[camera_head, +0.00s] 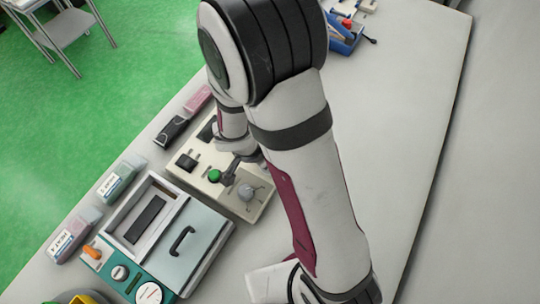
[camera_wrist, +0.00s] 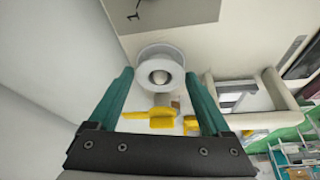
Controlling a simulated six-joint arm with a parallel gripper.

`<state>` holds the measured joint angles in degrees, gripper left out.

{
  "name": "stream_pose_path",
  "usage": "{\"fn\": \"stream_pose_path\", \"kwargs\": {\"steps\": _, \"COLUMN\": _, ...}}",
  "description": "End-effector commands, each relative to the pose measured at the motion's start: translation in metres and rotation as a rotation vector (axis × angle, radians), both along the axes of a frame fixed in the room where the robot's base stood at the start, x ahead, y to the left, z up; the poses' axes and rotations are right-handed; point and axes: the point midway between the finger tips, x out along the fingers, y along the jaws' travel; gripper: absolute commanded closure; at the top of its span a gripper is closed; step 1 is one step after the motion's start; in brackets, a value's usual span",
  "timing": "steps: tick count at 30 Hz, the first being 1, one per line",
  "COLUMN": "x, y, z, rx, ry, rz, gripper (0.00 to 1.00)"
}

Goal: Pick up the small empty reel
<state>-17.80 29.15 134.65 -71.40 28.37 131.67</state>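In the wrist view, a round pale grey reel (camera_wrist: 147,61) with a raised rim and a small light hub lies between the tips of my gripper (camera_wrist: 159,76). It looks empty. The two teal fingers are spread apart, one on each side of the reel. Their tips appear close to its rim; I cannot tell whether they touch it.
In the wrist view, yellow parts (camera_wrist: 150,118) lie just below the reel, between the fingers. A pale frame (camera_wrist: 245,82) stands to the right. In the head view, a teal-edged machine (camera_head: 205,240) and a beige box with a green button (camera_head: 214,175) stand left of my arm. The table's right side is clear.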

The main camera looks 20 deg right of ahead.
Motion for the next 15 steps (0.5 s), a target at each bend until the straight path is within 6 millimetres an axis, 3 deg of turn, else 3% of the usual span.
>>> {"fn": "stream_pose_path", "kwargs": {"steps": 2, "x": 0.0, "y": 0.0001, "z": 0.0002, "rx": 0.0, "ry": 0.0, "rz": 0.0, "gripper": 0.34}}
{"fn": "stream_pose_path", "kwargs": {"steps": 9, "x": 0.0, "y": 0.0, "z": 0.0003, "rx": 0.0, "ry": 0.0, "rz": 0.0, "gripper": 0.77}}
{"fn": "stream_pose_path", "kwargs": {"steps": 15, "x": 0.0001, "y": 0.0001, "z": 0.0005, "rx": -0.001, "ry": 0.0, "rz": 0.0, "gripper": 0.8}}
